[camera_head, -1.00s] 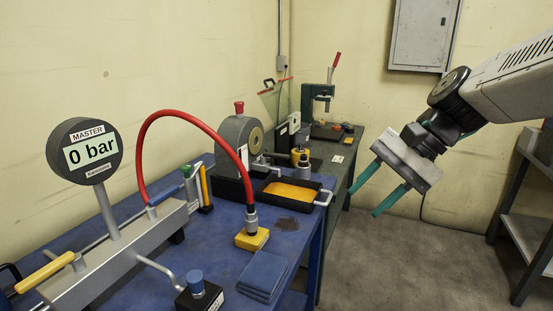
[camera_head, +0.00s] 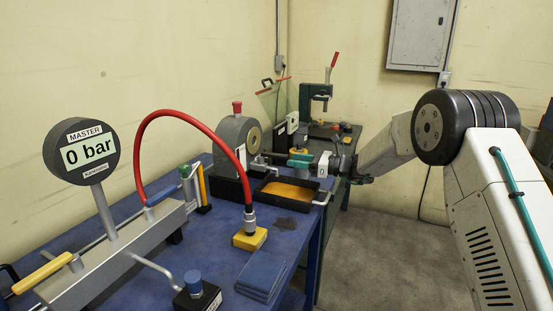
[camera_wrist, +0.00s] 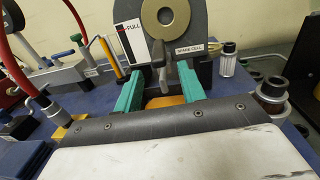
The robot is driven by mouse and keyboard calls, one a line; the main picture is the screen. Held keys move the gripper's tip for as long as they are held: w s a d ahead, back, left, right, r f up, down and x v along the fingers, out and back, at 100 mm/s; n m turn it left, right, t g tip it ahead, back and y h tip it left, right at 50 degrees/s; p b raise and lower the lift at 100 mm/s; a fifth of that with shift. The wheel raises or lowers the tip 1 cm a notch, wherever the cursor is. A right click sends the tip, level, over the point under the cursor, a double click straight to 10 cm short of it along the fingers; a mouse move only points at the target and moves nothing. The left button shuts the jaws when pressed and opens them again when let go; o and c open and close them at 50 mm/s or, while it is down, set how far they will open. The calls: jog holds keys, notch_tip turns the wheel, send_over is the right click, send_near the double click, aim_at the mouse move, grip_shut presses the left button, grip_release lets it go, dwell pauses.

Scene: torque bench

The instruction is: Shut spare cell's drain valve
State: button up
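The spare cell (camera_head: 232,132) is a grey rounded housing with a brass ring and a red cap, on the blue bench. In the wrist view the spare cell (camera_wrist: 190,42) bears a "SPARE CELL" label. Its drain valve (camera_wrist: 158,52) shows low on the front as a grey lever hanging down. My gripper (camera_wrist: 159,72) is open, its teal fingers on either side of the lever in this view; I cannot tell whether they touch it. In the head view my gripper (camera_head: 300,158) is in front of the cell, above the tray, and partly hides the valve.
A black tray with yellow-orange liquid (camera_head: 290,189) lies below my gripper. A red hose (camera_head: 183,113) arches to a yellow block (camera_head: 250,238). The master gauge (camera_head: 82,152) reads 0 bar. A green bench (camera_head: 343,150) with a press stands behind. The floor at right is open.

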aim_at(261, 156)
jog(key=x, duration=0.7)
jog(key=shift+a, duration=0.25)
grip_shut()
